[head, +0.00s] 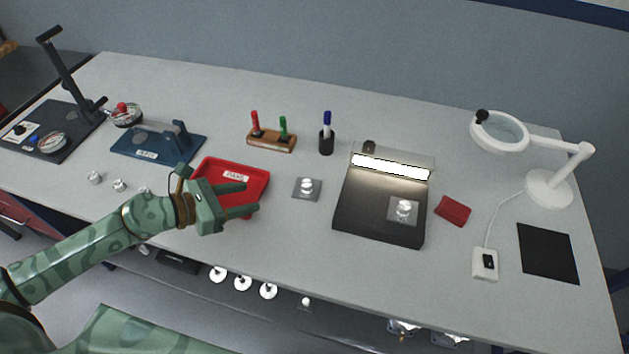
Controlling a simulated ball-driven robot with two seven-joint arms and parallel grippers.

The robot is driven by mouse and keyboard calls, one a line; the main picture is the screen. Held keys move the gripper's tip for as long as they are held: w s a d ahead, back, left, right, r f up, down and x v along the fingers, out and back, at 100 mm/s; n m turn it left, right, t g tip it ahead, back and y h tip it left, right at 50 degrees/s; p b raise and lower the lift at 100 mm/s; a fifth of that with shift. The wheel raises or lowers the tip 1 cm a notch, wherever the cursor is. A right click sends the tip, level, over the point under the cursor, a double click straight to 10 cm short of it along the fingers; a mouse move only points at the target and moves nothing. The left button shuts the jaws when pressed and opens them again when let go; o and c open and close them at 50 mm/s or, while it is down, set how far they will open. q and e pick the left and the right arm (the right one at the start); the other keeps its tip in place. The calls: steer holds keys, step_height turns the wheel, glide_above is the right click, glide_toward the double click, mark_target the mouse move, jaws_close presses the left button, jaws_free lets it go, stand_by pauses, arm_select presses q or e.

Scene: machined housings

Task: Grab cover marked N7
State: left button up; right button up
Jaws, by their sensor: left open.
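No marking N7 is legible in the head view, so I cannot tell which part carries it. A square grey plate with a bright round knob (307,189) lies on the bench, right of the red tray (262,178). A similar plate with a knob (403,209) lies on the dark surface of the lit inspection stand (365,212). My left gripper (250,198) is open and empty above the red tray, its fingers pointing right towards the first plate and apart from it. It hides part of the tray. My right gripper is not in view.
Small metal parts (119,185) lie left of my left gripper. A blue fixture (158,145), a wooden holder (271,141) and a pen cup (326,142) stand behind. A magnifier lamp (549,188) stands right. Several round pieces (243,283) sit below the bench's front edge.

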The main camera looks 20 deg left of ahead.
arm_select(q)
glide_toward(303, 184)
steer(key=x, duration=0.3)
steer(key=shift+w+d+f, duration=0.1)
steer(key=shift+d, duration=0.05)
steer(key=b+x, duration=0.1)
steer(key=x, duration=0.5)
steer(key=shift+w, duration=0.15)
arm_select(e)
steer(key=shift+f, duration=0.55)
arm_select(q)
steer(key=shift+c, duration=0.2)
steer(key=c, duration=1)
jaws_close()
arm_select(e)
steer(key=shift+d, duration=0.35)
